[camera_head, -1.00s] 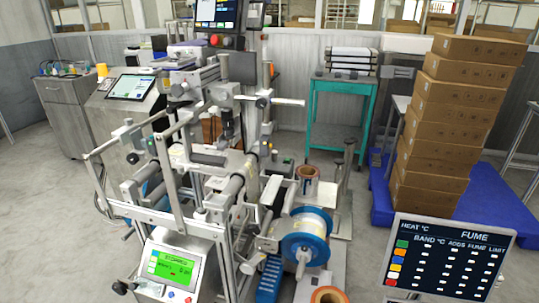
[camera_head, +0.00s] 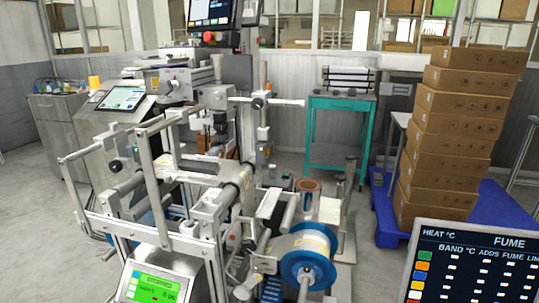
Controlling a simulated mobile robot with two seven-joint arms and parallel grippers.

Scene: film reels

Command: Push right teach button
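The film-reel machine (camera_head: 180,200) stands in the centre left, a metal frame with rollers and a blue-rimmed reel (camera_head: 308,256) at its lower right. A small control box with a green lit screen (camera_head: 157,286) sits at its lower front, cut by the bottom edge. A dark panel (camera_head: 478,268) marked HEAT and FUME, with a column of coloured squares (camera_head: 422,276), is at the lower right, partly out of frame. I cannot make out which control is the right teach button. Neither of my grippers is in view.
A tall stack of cardboard boxes (camera_head: 458,150) stands on a blue pallet (camera_head: 500,210) at the right. A teal cart (camera_head: 340,103) is at the back. A grey cabinet (camera_head: 62,130) is at the left. Floor is clear at the far left and between machine and pallet.

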